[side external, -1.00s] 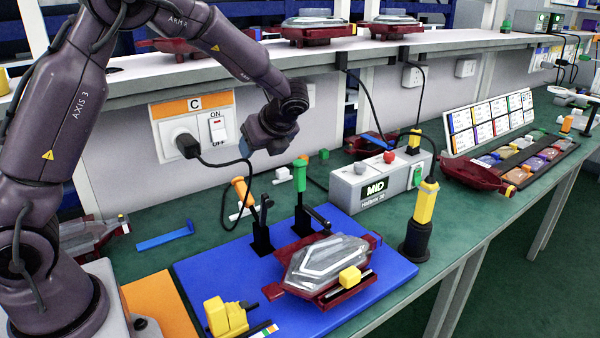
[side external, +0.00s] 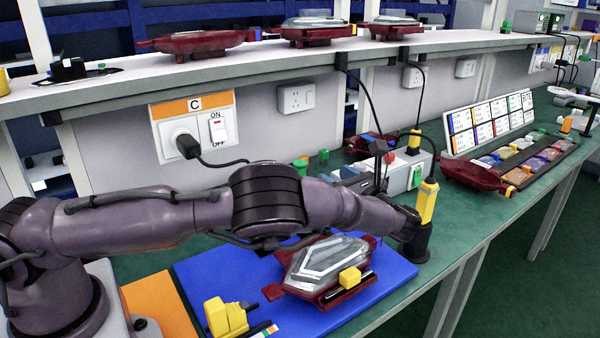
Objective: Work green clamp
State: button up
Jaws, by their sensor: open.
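The green clamp's handle tip (side external: 300,163) shows just above my arm in the side external view. The rest of that clamp is hidden behind my arm. My gripper (side external: 379,165) is partly seen as dark parts to the right of the handle tip, in front of the grey control box (side external: 405,172). It is open, but its fingertips are hard to make out. A red lamp with a clear lens (side external: 325,258) lies on the blue board (side external: 385,287), with a yellow block (side external: 350,277) at its front edge. The orange-handled clamp is hidden.
A yellow and black tool (side external: 424,205) stands close to my wrist at the right. A yellow block (side external: 227,316) sits on the board's front left. More red lamps (side external: 316,30) rest on the shelf. A parts rack (side external: 510,165) stands farther right.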

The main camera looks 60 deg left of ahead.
jog(key=a+f, duration=0.1)
jog(key=a, duration=0.3)
jog(key=a+f, duration=0.1)
jog(key=a, duration=0.3)
jog(key=a+f, duration=0.2)
jog(key=a, duration=0.3)
jog(key=shift+f, duration=0.1)
jog(key=shift+c, duration=0.2)
grip_shut()
